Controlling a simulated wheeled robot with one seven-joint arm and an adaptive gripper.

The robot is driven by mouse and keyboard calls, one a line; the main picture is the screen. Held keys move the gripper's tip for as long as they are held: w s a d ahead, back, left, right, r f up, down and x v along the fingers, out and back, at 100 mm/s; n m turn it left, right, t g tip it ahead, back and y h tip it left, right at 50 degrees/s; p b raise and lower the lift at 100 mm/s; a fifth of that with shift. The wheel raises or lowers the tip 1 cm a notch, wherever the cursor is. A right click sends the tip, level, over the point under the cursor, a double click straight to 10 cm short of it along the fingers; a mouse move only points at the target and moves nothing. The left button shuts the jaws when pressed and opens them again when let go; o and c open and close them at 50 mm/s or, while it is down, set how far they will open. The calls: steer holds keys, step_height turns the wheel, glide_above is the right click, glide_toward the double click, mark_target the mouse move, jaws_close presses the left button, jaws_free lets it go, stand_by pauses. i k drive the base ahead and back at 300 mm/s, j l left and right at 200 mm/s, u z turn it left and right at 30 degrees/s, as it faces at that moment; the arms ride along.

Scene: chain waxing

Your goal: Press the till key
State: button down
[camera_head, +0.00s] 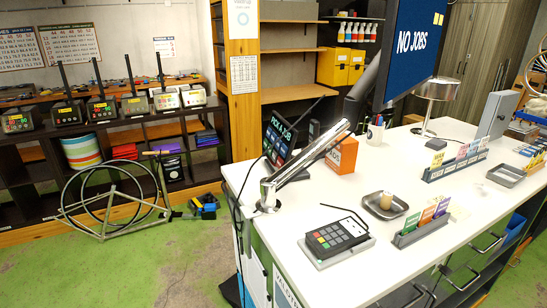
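A dark keypad terminal (337,236) lies on a light grey tray-like base at the near edge of the white counter. It has several small keys, with coloured ones at its left side, and a dark cable loops behind it. It looks like the till; which key is the till key I cannot tell, as the labels are too small to read. A tilted dark screen reading "PICK A JOB" (279,138) stands farther back at the counter's left. My gripper is not in view.
The white counter (300,217) holds a grey dish (385,205) with a tan object, a card rack (421,223) and an orange box (342,156). A slanted metal arm (303,165) rises at the left edge. Green floor (150,265) is open at left, beside a bicycle frame.

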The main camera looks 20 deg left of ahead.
mark_target(275, 156)
steer(key=j+z, duration=0.2)
steer(key=j, duration=0.2)
steer(key=j+z, duration=0.25)
steer(key=j, duration=0.2)
steer(key=k+j+z, duration=0.2)
steer(key=j, duration=0.2)
steer(key=j+z, duration=0.2)
steer(key=j, duration=0.2)
steer(key=k+j+z, duration=0.2)
steer(key=j, duration=0.15)
